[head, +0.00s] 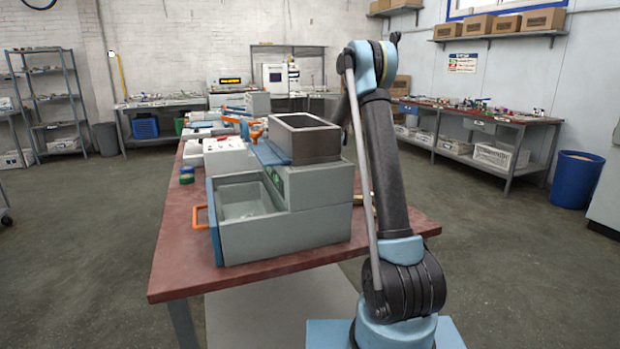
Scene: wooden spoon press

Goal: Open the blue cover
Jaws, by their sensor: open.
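A grey machine (300,215) stands on the red-brown table. On its top is a dark open-topped box (305,140). A blue panel (271,152), which looks like the blue cover, runs along the left side of this box. A small orange part (255,132) shows at its far end. I cannot tell how the panel is hinged. Low on the left is an open grey compartment (243,200) with a blue front and an orange handle (200,216). My arm rises at the right and bends down behind the dark box. My gripper is out of sight.
The red-brown table (185,262) has a bare strip at its front left. Small green and blue blocks (187,174) and a white device (226,156) are behind the compartment. Side benches, shelves and a blue bin (577,180) stand away, with open floor around.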

